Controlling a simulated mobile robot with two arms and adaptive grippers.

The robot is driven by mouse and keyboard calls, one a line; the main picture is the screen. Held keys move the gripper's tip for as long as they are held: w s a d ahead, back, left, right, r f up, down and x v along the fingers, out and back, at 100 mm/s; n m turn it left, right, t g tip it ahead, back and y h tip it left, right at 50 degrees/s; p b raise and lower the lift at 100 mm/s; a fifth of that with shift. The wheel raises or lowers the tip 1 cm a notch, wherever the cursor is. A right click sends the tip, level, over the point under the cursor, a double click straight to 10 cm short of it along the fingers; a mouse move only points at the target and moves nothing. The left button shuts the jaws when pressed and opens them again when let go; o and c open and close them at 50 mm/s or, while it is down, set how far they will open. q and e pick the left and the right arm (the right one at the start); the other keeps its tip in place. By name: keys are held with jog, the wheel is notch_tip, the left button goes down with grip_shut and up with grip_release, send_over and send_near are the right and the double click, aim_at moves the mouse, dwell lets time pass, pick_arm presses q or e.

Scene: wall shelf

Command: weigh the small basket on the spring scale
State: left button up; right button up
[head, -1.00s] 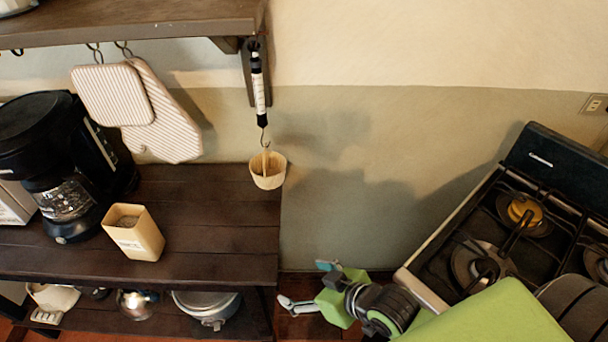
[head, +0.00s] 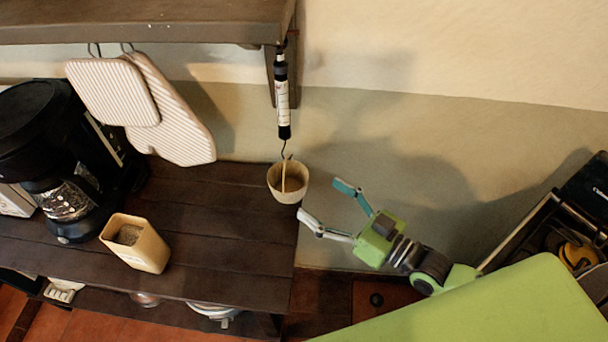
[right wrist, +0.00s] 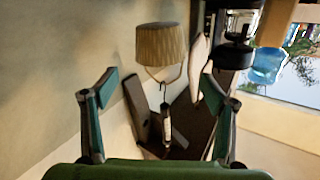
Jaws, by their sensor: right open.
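The spring scale (head: 283,100) hangs upright from the bracket under the wall shelf. The small basket (head: 286,186), pale and cup-shaped with a thin handle, hangs from the scale's hook just off the counter's right end. In the right wrist view the basket (right wrist: 161,45) appears upside down, with the scale (right wrist: 166,122) below it in the picture. My right gripper (head: 325,205) is open and empty, fingers spread, to the lower right of the basket and apart from it. My left gripper is not in view.
A dark shelf (head: 150,22) overhangs the counter (head: 225,215). An open tan container (head: 136,243) stands on the counter, near a black coffee maker (head: 55,150). Striped potholders (head: 115,92) hang behind. A stove (head: 575,240) is at right.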

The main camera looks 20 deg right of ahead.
aim_at(281, 166)
jog(key=p+x, duration=0.1)
jog(key=x, duration=0.4)
jog(key=p+x, duration=0.1)
jog(key=x, duration=0.4)
jog(key=shift+r, duration=0.25)
jog(key=shift+x, duration=1.05)
jog(key=shift+w+a+f, duration=0.2)
jog(key=shift+w+a, duration=0.05)
jog(key=shift+w, duration=0.2)
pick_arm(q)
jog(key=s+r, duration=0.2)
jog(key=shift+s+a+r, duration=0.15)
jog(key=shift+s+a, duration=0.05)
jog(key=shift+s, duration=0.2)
pick_arm(e)
jog(key=c, duration=1.2)
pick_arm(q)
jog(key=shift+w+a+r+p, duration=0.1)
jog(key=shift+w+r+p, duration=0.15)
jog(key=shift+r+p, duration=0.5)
pick_arm(e)
jog(key=shift+s+d+r, duration=0.1)
jog(key=shift+r, duration=0.55)
jog(key=shift+r, duration=0.1)
pick_arm(q)
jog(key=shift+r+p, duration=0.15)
jog(key=shift+p, duration=0.15)
pick_arm(e)
jog(key=shift+r, duration=0.1)
